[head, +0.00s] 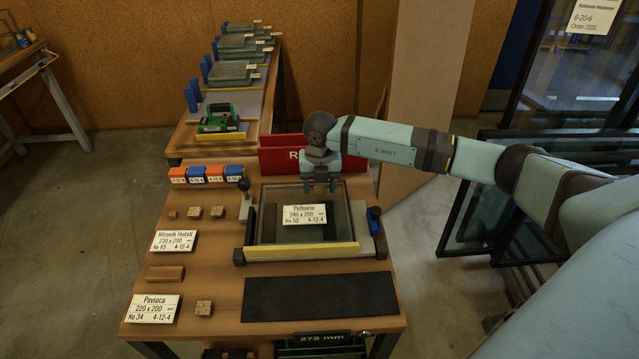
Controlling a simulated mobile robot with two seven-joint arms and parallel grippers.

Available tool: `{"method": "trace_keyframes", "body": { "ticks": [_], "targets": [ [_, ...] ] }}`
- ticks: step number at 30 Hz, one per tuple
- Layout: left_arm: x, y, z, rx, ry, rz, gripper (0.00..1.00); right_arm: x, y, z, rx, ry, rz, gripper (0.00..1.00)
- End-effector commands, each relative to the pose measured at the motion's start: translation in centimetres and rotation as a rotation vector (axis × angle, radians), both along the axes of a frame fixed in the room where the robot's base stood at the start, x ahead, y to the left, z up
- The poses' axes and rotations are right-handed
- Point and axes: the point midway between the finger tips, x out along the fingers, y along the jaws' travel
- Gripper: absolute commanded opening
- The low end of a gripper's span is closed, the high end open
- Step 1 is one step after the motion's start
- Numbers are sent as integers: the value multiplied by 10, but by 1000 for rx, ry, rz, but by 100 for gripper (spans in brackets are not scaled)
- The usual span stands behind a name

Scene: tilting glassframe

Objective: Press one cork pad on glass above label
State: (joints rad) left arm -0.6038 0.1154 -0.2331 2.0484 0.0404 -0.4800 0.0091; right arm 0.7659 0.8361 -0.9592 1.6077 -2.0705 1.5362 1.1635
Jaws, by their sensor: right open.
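A glass pane (335,208) lies in a tilting frame (300,250) with a yellow front strip on the wooden table. A white label (304,214) reading Pelhorla, 240 x 200, is on the glass. My right gripper (320,186) points down over the far part of the glass, beyond the label. It is open; I cannot tell whether it touches the glass, and no pad shows between its fingers. Small cork-coloured blocks, likely the cork pads, stand on the table's left side, two of them (194,212) (217,212) close together. My left gripper is not in view.
A red bin (285,154) stands behind the frame. Orange and blue blocks (205,174) line the left back. Two paper cards (174,241) (153,308) and a brown bar (165,273) lie left. A dark mat (319,296) lies in front. Glazed frames (480,205) stand right.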

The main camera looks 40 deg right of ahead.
Motion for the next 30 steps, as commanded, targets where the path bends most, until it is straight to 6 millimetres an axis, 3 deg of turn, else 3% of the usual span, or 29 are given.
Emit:
{"method": "trace_keyframes", "body": {
  "ticks": [5,15,21,30],
  "targets": [
    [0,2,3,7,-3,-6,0,0,-1,13,-1,-1,0,57],
    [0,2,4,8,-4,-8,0,0,-1,89,0,-4,0,57],
    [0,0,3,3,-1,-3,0,0,-1,123,0,-2,1,57],
    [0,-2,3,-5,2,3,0,-1,-2,139,0,0,0,57]
  ]
}}
